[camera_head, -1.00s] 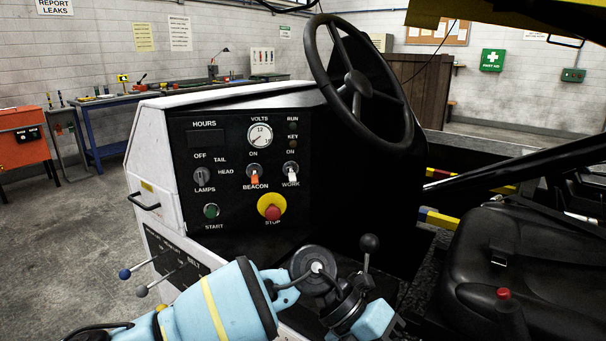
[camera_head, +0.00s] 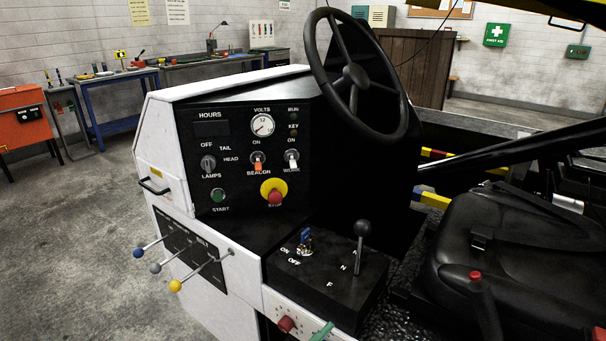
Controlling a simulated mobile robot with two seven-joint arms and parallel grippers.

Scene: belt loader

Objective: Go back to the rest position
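Neither of my grippers shows in the head view. The belt loader's dashboard panel (camera_head: 240,160) stands in front of me, with a green start button (camera_head: 217,195), a red stop button on a yellow base (camera_head: 274,193), and beacon (camera_head: 257,162) and work (camera_head: 291,160) switches. The black side console (camera_head: 325,285) carries a blue-tipped key or switch (camera_head: 305,240) by ON and OFF marks, and a black-knobbed gear lever (camera_head: 358,248). Levers with blue, grey and yellow knobs (camera_head: 175,286) stick out from the white side.
The steering wheel (camera_head: 358,75) rises above the dashboard. The black seat (camera_head: 500,250) is at the right, with a red-tipped lever (camera_head: 476,276) before it. A blue workbench (camera_head: 115,100) and an orange cabinet (camera_head: 22,115) stand behind. Open floor lies at the left.

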